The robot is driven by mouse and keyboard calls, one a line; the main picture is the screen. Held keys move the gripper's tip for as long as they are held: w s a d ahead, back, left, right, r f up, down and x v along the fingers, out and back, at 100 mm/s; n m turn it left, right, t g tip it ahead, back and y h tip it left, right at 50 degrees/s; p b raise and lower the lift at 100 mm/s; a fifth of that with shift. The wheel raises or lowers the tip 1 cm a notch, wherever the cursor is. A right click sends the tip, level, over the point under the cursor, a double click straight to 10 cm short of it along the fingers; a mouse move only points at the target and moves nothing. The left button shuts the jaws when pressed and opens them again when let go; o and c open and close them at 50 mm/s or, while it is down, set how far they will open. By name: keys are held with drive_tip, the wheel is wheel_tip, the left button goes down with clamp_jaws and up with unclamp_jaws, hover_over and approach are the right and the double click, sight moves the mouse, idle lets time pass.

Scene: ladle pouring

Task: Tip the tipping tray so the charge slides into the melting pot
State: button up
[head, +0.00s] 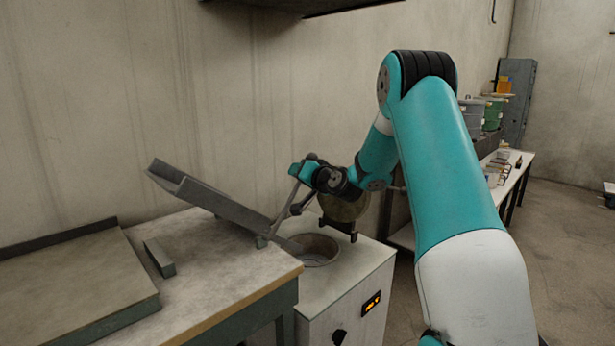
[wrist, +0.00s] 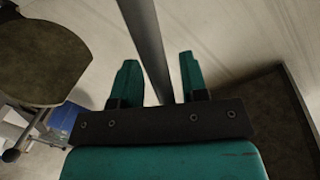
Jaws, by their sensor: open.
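The grey tipping tray (head: 215,200) is steeply tilted in the head view, its left end high and its right end low at the melting pot (head: 315,250). The pot is a round opening in a pale cabinet top. A thin grey bar (head: 290,200) rises near the tray's low end to my gripper (head: 300,170). In the wrist view the bar (wrist: 148,40) passes between the two teal fingers of my gripper (wrist: 158,62). The fingers are apart, with gaps beside the bar. I cannot make out the charge on the tray or in the pot.
A dark round lid (head: 345,207) stands behind the pot. A small grey block (head: 159,258) lies on the left workbench (head: 225,270), beside a raised slab (head: 70,285). The wall is close behind. A bench with containers (head: 492,115) stands at the back right.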

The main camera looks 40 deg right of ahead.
drive_tip(key=s+a+r+b, duration=0.2)
drive_tip(key=s+b, duration=0.2)
drive_tip(key=s, duration=1.3)
drive_tip(key=shift+b, duration=0.4)
drive_tip(key=shift+d, duration=0.1)
drive_tip(key=a+r+n+g+y+p, duration=0.2)
drive_tip(key=a+n+g+y+p, duration=0.45)
drive_tip(key=a, duration=1.85)
drive_tip(key=s+a+n+g+p, duration=0.1)
drive_tip(key=s+a+n+g, duration=0.2)
drive_tip(key=s, duration=0.4)
drive_tip(key=s+a+r+n+g+p, duration=0.1)
drive_tip(key=s+a+n+g, duration=0.2)
drive_tip(key=s+a, duration=0.2)
drive_tip(key=s+a+r+n+g+p, duration=0.1)
drive_tip(key=s+a+n+g, duration=0.3)
drive_tip(key=s, duration=0.5)
drive_tip(key=shift+a+p, duration=0.3)
drive_tip(key=shift+p, duration=0.25)
